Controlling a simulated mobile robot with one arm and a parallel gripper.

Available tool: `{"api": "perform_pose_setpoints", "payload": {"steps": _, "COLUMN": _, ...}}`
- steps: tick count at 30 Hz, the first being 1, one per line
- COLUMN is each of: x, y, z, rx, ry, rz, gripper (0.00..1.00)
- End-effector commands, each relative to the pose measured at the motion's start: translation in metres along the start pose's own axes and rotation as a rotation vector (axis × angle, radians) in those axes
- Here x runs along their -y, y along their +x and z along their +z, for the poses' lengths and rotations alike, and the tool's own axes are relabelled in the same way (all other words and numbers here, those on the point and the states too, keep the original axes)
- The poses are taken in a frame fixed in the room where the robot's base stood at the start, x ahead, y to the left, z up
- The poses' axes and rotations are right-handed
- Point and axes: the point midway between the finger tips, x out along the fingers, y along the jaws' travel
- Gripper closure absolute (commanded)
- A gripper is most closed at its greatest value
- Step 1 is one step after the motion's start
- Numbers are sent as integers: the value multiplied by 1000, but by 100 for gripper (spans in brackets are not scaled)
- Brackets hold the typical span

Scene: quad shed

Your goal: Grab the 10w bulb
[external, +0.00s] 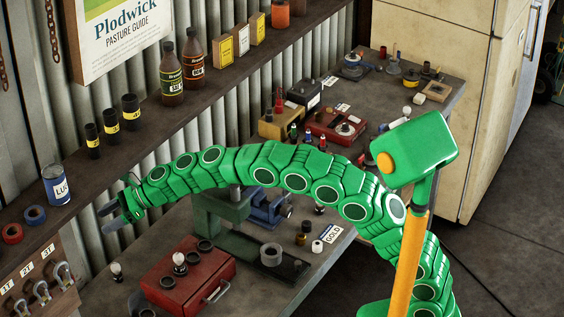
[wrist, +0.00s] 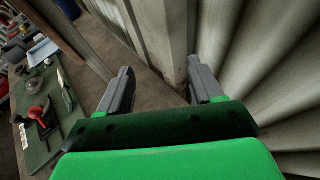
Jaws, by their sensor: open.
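My gripper (external: 111,212) is at the left end of my green arm, near the front edge of the wall shelf. In the wrist view its two grey fingers (wrist: 163,92) are apart with nothing between them. A small bulb (external: 179,259) stands on the red metal box (external: 205,285) on the bench, below and right of my gripper. Another small bulb-like item (external: 116,270) stands on the bench left of that box, below my gripper. I cannot read a wattage on either, so I cannot tell which is the 10w bulb. Neither can be made out in the wrist view.
The shelf (external: 140,155) holds bottles (external: 172,75), black canisters (external: 131,112), a blue-labelled can (external: 57,184) and tape rolls (external: 35,215). Corrugated wall (wrist: 270,70) fills the wrist view's right.

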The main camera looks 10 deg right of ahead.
Motion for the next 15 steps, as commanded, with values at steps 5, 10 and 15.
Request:
{"api": "perform_pose_setpoints", "payload": {"steps": 5, "x": 30, "y": -26, "z": -13, "rx": -14, "ry": 9, "rz": -30, "gripper": 34}}
{"api": "perform_pose_setpoints", "payload": {"steps": 10, "x": 58, "y": -54, "z": -26, "rx": -29, "ry": 12, "rz": -57, "gripper": 34}}
{"api": "perform_pose_setpoints", "payload": {"steps": 15, "x": 91, "y": -91, "z": -44, "rx": -47, "ry": 23, "rz": -91, "gripper": 34}}
